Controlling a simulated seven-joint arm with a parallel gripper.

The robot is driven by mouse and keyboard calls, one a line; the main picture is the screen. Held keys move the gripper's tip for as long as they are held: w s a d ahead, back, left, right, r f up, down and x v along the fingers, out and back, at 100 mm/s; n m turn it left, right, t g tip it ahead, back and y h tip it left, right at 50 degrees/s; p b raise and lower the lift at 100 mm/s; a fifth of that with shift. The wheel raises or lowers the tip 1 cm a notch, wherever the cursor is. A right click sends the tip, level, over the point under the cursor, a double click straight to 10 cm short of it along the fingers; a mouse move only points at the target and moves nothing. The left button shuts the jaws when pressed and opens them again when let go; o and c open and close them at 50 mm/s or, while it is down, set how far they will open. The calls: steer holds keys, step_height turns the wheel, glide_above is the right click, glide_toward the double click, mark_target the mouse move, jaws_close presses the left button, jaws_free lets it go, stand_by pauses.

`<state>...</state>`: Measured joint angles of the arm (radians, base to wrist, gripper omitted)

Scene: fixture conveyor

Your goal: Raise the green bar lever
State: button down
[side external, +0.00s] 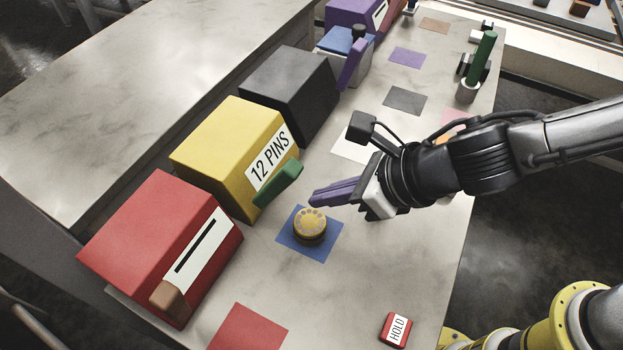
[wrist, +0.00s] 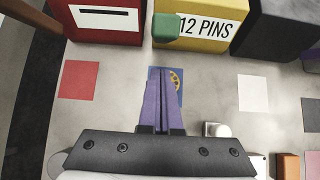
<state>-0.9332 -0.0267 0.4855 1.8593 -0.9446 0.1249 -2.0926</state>
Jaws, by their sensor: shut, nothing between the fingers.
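The green bar lever (side external: 278,184) sticks out from the lower front of the yellow box (side external: 215,150), which is labelled "12 PINS". In the wrist view the green lever (wrist: 166,27) shows as a short block at the lower left of the yellow box (wrist: 188,46). My gripper (side external: 316,199) has purple fingers, shut and empty. The fingertips point toward the boxes and are close to the lever but apart from it. In the wrist view my gripper (wrist: 157,72) lies just below the lever and slightly left of it.
A brass round part (side external: 310,224) sits on a blue square (side external: 290,243) below my fingers. A red box (side external: 150,230) with a brown lever (side external: 171,298) and a black box (side external: 290,90) flank the yellow one. A green upright post (side external: 482,60) stands at the far right.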

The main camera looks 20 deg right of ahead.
mark_target(288, 163)
steer(key=shift+w+a+r, duration=0.6)
steer(key=shift+w+a, duration=0.25)
steer(key=shift+w+a+r, duration=1.2)
steer(key=shift+a+r, duration=0.05)
steer(key=shift+r, duration=0.1)
